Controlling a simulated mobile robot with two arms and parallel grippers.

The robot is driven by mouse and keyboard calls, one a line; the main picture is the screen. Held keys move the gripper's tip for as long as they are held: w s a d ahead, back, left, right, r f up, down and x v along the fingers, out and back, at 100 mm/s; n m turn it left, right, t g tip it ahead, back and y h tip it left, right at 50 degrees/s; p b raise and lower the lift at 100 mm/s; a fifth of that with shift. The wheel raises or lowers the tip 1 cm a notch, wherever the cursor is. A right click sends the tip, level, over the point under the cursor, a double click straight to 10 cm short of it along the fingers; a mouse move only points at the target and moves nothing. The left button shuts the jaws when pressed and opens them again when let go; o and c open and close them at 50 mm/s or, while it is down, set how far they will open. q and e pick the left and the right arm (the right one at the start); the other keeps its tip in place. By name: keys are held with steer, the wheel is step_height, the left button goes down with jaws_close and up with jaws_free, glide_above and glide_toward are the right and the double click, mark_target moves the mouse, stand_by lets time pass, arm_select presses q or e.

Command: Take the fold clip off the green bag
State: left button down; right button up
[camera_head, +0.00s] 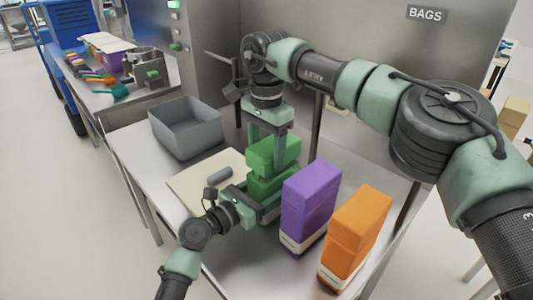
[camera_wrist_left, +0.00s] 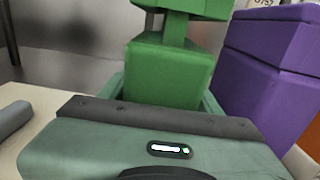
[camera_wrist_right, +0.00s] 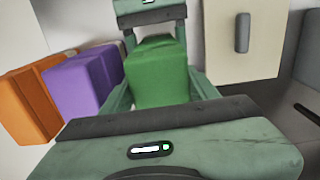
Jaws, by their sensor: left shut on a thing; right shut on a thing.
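The green bag (camera_head: 262,186) stands upright on the steel table, its upper part (camera_head: 284,150) looking like a separate fold above the body. My left gripper (camera_head: 266,208) comes in low from the left and is shut on the bag's body, seen between its fingers in the left wrist view (camera_wrist_left: 165,75). My right gripper (camera_head: 270,148) reaches down from above and is shut on the bag's upper part, also between its fingers in the right wrist view (camera_wrist_right: 160,75). I see no clip on the bag. A grey rounded bar (camera_head: 220,174) lies on the cream board; I cannot tell whether it is the fold clip.
A purple bag (camera_head: 308,203) stands close to the right of the green bag, an orange bag (camera_head: 354,235) beyond it. The cream board (camera_head: 190,185) lies to the left, mostly bare. An empty grey bin (camera_head: 185,130) stands behind it. Another table holds colourful items.

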mark_target(267, 147)
steer(key=shift+r, duration=2)
arm_select(q)
steer(key=shift+c, duration=1.2)
jaws_free()
